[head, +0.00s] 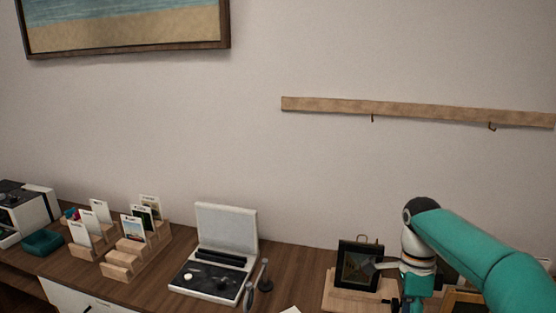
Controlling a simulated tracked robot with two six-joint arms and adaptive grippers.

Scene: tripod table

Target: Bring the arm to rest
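My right arm, teal with a black joint cap and a white wrist, comes in from the right edge. Its gripper (376,267) points left, low in the picture, in front of a black framed picture (349,259). The grey fingers are small and overlap the frame's right part, and I cannot tell whether they touch it or are open or shut. The frame stands upright on a light wooden base (343,297). No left arm is to be seen.
An open grey case (227,227) stands mid-desk, with two grey upright pieces (264,272) of unclear kind beside it. Wooden card holders (124,262), a teal tray (42,243) and a white machine (24,215) are left. A hook rail (420,111) hangs above.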

